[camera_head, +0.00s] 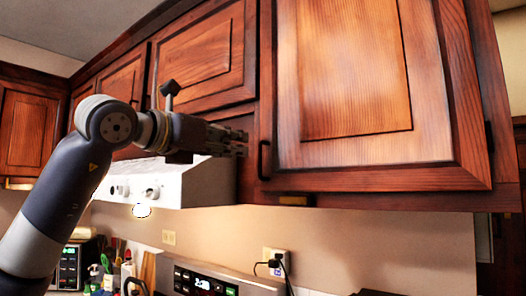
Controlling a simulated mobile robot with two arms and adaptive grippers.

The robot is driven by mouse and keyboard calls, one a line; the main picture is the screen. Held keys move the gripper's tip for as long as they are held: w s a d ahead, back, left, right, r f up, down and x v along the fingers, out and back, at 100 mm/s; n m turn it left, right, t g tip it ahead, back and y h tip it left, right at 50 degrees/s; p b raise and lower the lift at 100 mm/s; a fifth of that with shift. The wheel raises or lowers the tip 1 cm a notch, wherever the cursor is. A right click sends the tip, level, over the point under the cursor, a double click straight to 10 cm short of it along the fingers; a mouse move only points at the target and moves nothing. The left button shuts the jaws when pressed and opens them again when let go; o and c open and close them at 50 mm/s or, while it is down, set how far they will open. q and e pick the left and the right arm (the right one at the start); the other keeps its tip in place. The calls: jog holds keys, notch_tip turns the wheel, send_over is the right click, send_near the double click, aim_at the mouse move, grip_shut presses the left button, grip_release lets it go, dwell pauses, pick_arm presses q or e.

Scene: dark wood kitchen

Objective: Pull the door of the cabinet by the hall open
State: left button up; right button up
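The door (352,70) of the large wooden cabinet at the upper right has a raised panel and looks shut or nearly so. Its dark bar handle (264,160) is upright at the door's lower left edge. My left gripper (243,143) points right, just left of the handle, with its fingertips apart and nothing seen between them. A small gap shows between the fingertips and the handle in the picture; the distance in depth is hard to tell. My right gripper is not in view.
A white range hood (205,183) hangs below and behind my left gripper. More wall cabinets (205,58) run to the left. A stove panel (205,282) and a wall outlet (275,262) with plugs are below. The space under the cabinet door is open.

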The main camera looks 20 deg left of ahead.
aim_at(259, 149)
pick_arm(q)
jog(key=p+x, duration=0.4)
jog(key=x, duration=0.5)
jog(key=shift+w+r, duration=0.15)
jog(key=shift+w+d+p, duration=0.2)
jog(key=shift+w+p, duration=0.15)
jog(key=shift+w, duration=0.25)
jog(key=c, duration=0.6)
grip_shut()
